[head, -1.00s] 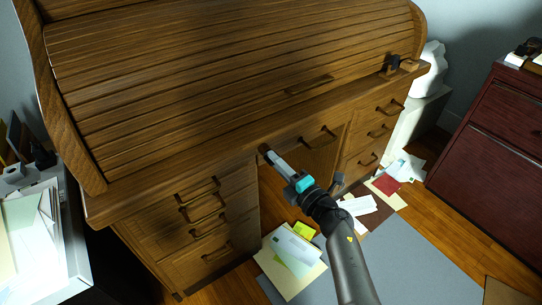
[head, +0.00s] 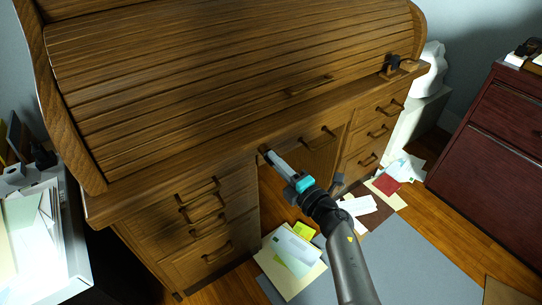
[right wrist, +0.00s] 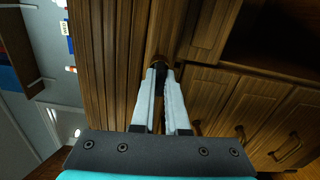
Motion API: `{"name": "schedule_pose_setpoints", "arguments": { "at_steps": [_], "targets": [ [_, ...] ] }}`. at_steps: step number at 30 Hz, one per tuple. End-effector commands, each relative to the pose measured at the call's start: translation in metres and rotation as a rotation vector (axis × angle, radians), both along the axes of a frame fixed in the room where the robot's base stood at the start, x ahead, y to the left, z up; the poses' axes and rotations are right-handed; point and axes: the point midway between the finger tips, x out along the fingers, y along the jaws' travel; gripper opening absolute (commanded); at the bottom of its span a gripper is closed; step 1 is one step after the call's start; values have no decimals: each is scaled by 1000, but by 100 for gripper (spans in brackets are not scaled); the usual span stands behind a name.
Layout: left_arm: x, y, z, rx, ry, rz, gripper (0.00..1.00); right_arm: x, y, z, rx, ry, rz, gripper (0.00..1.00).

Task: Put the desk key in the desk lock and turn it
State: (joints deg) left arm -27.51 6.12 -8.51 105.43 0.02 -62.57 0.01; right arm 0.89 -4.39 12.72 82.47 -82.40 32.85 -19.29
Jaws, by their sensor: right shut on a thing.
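The roll-top desk (head: 200,100) fills the middle of the head view, its slatted cover down. My right gripper (head: 268,155) reaches up to the desk's front, just left of the middle drawer's handle. In the right wrist view its two pale fingers (right wrist: 159,72) close at their tips on a small dark thing, which I take to be the desk key (right wrist: 158,66). A small round brown-and-dark fitting (right wrist: 157,59), seemingly the desk lock, is right at the fingertips. The fingers hide most of the key, so I cannot tell how deep it sits. My left gripper is not in view.
Papers (head: 292,262) and a yellow note (head: 304,230) lie on the floor below. A dark red cabinet (head: 490,140) stands at the right, a paper-laden white surface (head: 35,240) at the left. A dark object (head: 391,64) sits on the desk's right end.

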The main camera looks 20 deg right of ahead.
Motion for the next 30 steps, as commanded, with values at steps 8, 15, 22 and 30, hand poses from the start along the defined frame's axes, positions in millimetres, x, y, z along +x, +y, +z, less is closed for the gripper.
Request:
{"name": "schedule_pose_setpoints", "arguments": {
  "at_steps": [8,15,22,30],
  "targets": [
    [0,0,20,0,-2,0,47,0,0,3,178,68,0,0],
    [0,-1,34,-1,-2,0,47,0,0,3,360,134,1,0],
    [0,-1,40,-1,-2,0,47,0,0,1,474,173,1,0],
    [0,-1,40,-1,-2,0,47,0,1,0,478,175,1,0]
  ]
}}
